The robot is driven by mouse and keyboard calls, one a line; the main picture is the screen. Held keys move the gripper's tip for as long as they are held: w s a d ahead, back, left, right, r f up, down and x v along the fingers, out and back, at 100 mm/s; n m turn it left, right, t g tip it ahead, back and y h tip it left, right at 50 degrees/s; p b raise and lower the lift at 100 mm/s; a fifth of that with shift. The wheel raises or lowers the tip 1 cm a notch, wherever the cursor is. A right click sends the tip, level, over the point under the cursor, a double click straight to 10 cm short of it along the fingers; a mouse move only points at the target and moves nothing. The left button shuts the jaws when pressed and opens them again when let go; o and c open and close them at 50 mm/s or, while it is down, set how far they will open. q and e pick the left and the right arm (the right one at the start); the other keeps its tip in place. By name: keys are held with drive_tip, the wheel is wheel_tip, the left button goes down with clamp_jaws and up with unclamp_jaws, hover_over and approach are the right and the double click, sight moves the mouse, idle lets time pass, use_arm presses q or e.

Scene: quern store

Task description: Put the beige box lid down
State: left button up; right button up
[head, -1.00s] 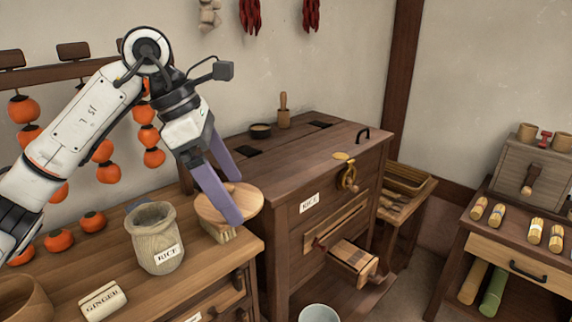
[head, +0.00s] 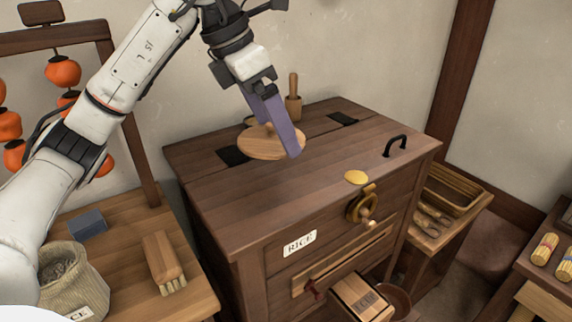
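My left gripper (head: 281,139) reaches in from the upper left with its purple fingers pointing down. It is shut on the knob of a round, light tan wooden lid (head: 258,149), the only lid I see. The lid is roughly level over the top of the dark wooden rice cabinet (head: 330,175), near its back left. I cannot tell whether it touches the top or hangs just above it. It partly covers a small dark inset and a small bowl behind it. My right gripper is not in view.
A wooden pestle (head: 293,103) stands close behind the lid. A brush (head: 162,260) and a sack-like rice pot (head: 72,280) stand on the left counter.

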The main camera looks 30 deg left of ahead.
sight(266, 138)
use_arm(q)
drive_tip(key=f, duration=0.4)
drive_tip(key=shift+s, duration=0.35)
drive_tip(key=shift+w+f+b, duration=0.1)
drive_tip(key=shift+f+b, duration=0.2)
drive_tip(key=shift+f, duration=1.95)
drive_tip(key=o, duration=0.6)
drive_tip(key=shift+f, duration=0.15)
drive_tip(key=shift+o, duration=1)
drive_tip(key=shift+r, duration=0.3)
drive_tip(key=v, duration=1.1)
drive_tip(key=shift+a+r+p, duration=0.1)
drive_tip(key=shift+r+p, duration=0.3)
